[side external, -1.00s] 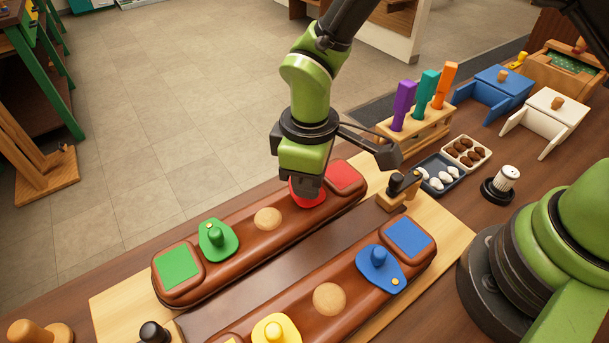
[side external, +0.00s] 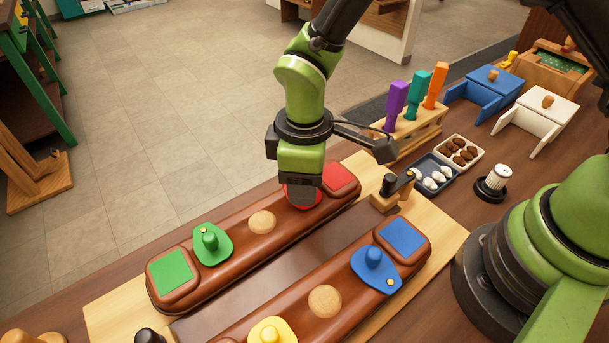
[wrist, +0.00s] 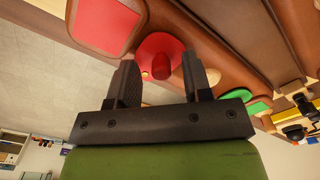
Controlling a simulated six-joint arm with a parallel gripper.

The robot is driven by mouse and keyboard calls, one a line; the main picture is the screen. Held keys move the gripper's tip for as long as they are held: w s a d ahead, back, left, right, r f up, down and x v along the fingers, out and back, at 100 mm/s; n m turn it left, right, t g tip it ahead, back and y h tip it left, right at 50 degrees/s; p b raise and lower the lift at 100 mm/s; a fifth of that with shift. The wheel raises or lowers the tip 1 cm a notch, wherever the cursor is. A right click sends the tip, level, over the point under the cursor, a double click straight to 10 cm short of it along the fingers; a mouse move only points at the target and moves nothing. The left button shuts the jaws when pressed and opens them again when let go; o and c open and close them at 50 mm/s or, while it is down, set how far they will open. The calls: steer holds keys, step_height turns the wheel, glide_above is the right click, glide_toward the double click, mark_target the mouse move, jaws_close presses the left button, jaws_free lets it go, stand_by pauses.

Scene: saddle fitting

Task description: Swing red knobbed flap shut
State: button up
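The red flap (wrist: 158,50) with its red knob (wrist: 161,68) lies on the brown saddle bar (side external: 235,233). Beside it is a square red patch (side external: 341,177), which also shows in the wrist view (wrist: 104,22); the flap does not cover it. My gripper (wrist: 163,76) is open, its two fingers on either side of the knob, with gaps to it in the wrist view. In the side view my gripper hides most of the red flap (side external: 302,203). I cannot tell whether a finger touches the knob.
A green flap (side external: 212,246) sits at the bar's other end. A blue flap (side external: 377,270) and a yellow flap (side external: 271,331) sit on the nearer bar. A dark-handled clamp (side external: 392,190) stands right of my gripper, with a tool rack (side external: 410,127) behind.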

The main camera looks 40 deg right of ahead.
step_height(320, 180, up, 9)
steer(key=shift+f, duration=0.1)
steer(key=shift+r, duration=0.6)
steer(key=s+d+r+m+t+y, duration=0.2)
steer(key=s+d+r+m+t, duration=0.15)
steer(key=d+r+m, duration=0.55)
steer(key=s+d+r+m+t, duration=0.2)
steer(key=s, duration=0.3)
steer(key=s+d+r+m+t, duration=0.1)
steer(key=s+d+r+m, duration=0.1)
steer(key=s, duration=0.3)
steer(key=shift+s+d+r+t, duration=0.35)
steer(key=shift+s, duration=0.05)
